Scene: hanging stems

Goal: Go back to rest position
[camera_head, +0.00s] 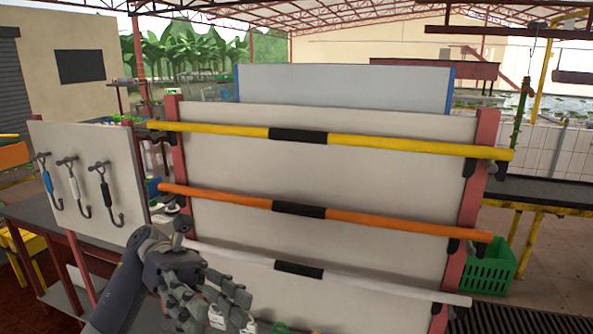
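My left arm comes in from the bottom left, in front of the lower left part of the rack. My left gripper (217,305) points down and to the right, near the left end of the white bar (345,276). Its fingers look spread apart, and I see nothing held between them. Small pale items show behind and below the fingers, too small to make out. My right gripper is not in view.
A pale rack board (330,170) carries a yellow bar (400,146) and an orange bar (390,223), each with a black middle. Several hooks hang on a white panel (120,160) at left. A green crate (488,272) stands at right.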

